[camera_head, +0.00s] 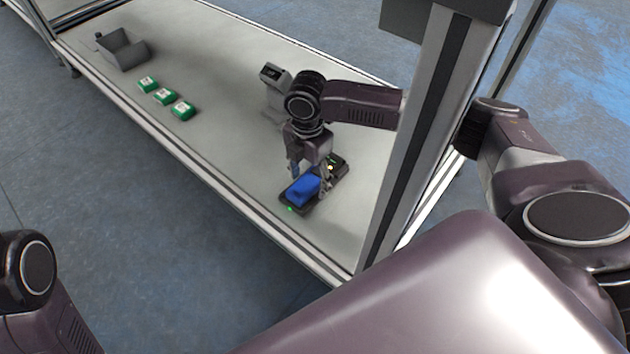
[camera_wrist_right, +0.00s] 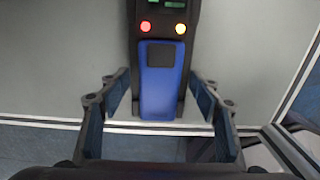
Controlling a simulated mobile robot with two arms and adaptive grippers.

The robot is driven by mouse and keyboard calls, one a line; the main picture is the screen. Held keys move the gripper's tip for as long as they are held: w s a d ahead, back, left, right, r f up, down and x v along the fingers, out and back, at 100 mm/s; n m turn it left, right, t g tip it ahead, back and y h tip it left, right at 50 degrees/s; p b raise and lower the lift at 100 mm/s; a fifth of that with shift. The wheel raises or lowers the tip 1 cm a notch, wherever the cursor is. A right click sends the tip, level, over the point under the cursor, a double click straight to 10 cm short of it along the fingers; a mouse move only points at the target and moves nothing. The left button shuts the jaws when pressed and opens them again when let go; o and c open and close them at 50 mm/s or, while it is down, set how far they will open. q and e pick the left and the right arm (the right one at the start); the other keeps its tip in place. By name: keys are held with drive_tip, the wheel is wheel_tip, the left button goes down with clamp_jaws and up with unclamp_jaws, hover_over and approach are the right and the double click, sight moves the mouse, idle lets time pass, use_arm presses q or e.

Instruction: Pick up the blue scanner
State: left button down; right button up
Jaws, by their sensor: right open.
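The blue scanner (camera_head: 302,190) lies on a black dock on the table, near its front right. It also shows in the right wrist view (camera_wrist_right: 160,88), lying lengthwise between my fingers. My right gripper (camera_head: 309,183) is over the scanner with its fingers open, one on each side. In the right wrist view my right gripper (camera_wrist_right: 159,108) shows a gap between each finger and the scanner. Part of the scanner is hidden by the gripper in the head view. My left arm shows only at the lower left edge, and its gripper is out of view.
Several green boxes (camera_head: 165,96) and a grey open holder (camera_head: 122,50) stand on the left of the table (camera_head: 215,75). A grey device (camera_head: 273,88) stands behind my right gripper. A metal frame post (camera_head: 420,110) rises at the right. The middle of the table is clear.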

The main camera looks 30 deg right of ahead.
drive_tip(key=shift+c, duration=0.4)
drive_tip(key=c, duration=1.2)
drive_tip(key=shift+c, duration=0.9)
drive_tip(key=shift+r, duration=0.1)
